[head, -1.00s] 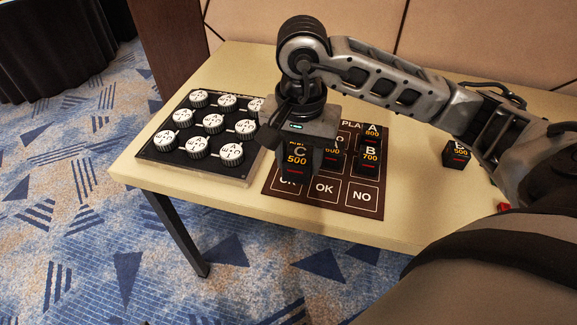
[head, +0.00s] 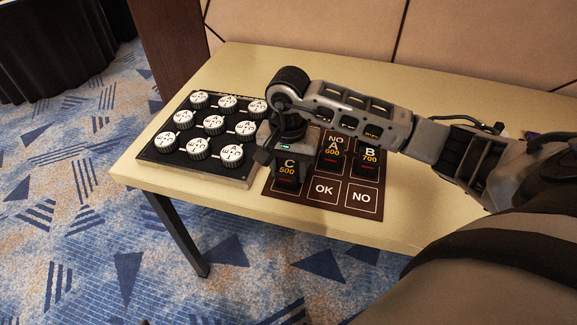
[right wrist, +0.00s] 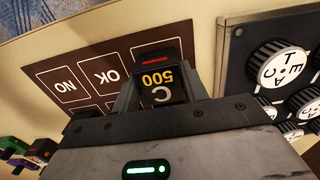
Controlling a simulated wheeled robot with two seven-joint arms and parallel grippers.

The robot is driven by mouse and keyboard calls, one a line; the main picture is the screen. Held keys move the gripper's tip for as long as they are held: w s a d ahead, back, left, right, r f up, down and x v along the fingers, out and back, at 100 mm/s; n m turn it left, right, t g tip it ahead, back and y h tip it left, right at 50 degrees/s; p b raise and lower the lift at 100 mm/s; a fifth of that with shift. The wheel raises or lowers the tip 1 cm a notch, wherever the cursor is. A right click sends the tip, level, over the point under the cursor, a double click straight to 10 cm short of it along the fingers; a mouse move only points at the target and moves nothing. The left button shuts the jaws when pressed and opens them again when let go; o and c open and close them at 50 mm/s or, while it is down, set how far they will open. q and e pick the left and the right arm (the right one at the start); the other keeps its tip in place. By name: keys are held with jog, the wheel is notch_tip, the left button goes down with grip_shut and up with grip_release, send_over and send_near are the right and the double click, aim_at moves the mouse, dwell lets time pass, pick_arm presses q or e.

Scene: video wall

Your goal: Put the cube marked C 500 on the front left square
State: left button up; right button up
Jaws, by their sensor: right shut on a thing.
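The black cube marked C 500 (head: 287,172) is held between the fingers of my right gripper (head: 287,163), upright over the left part of the brown mat (head: 343,201). It also shows in the right wrist view (right wrist: 158,86). It covers most of the front left square, whose outline (right wrist: 146,52) shows in part in the right wrist view. I cannot tell whether the cube's base touches the mat. My left gripper is not in view.
Cubes A 600 (head: 332,153) and B 700 (head: 369,159) stand on the mat right of the held cube. A black board with several white lettered knobs (head: 197,148) lies close on the left. The OK (head: 324,189) and NO (head: 361,197) squares are bare.

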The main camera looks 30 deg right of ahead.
jog(key=shift+f+b, duration=0.25)
jog(key=shift+b, duration=0.05)
jog(key=o, duration=1)
jog(key=shift+r, duration=0.1)
